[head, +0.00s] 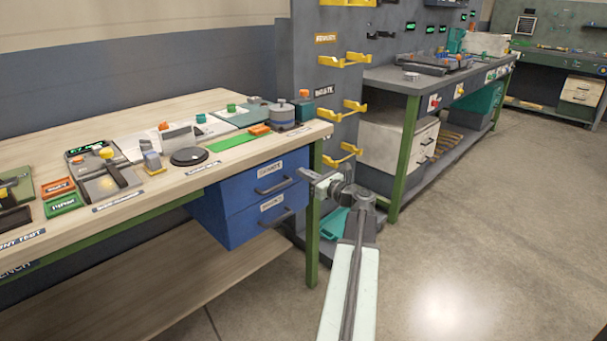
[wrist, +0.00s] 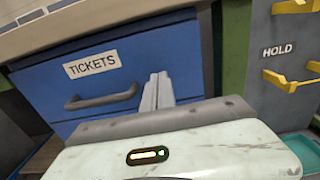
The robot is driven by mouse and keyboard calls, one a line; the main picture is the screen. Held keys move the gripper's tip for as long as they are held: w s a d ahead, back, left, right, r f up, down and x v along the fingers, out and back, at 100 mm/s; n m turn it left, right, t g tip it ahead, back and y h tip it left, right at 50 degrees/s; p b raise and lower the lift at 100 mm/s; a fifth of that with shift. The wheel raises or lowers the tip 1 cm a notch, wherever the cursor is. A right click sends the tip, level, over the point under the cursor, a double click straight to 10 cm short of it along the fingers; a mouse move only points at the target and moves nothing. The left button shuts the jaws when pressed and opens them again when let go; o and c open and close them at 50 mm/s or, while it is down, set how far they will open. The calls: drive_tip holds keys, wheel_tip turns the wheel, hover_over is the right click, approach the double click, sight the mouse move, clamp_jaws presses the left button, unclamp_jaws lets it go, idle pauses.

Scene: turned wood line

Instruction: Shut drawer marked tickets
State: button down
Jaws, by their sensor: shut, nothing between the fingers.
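The blue drawer unit hangs under the right end of the wooden bench, with two drawers one above the other. The upper drawer (head: 252,185) has a white label and a dark bar handle. In the wrist view the drawer marked TICKETS (wrist: 150,60) is close ahead, its handle left of my fingers. I cannot tell how far this drawer stands out. The lower drawer (head: 250,222) also has a label, too small to read surely. My gripper (head: 309,176) is shut and empty at the right of the drawer fronts; its fingers (wrist: 158,88) point toward the TICKETS front. Contact is unclear.
A green bench leg (head: 314,220) stands just right of the drawers. Beyond it are a grey panel with yellow hooks (head: 345,148), one marked HOLD in the wrist view (wrist: 278,50), and a teal bin (head: 334,222). The floor (head: 460,250) at right is clear.

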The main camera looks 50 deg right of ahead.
drive_tip(key=s, duration=1.2)
drive_tip(key=shift+s+a, duration=0.25)
drive_tip(key=shift+a, duration=0.2)
drive_tip(key=shift+f, duration=0.1)
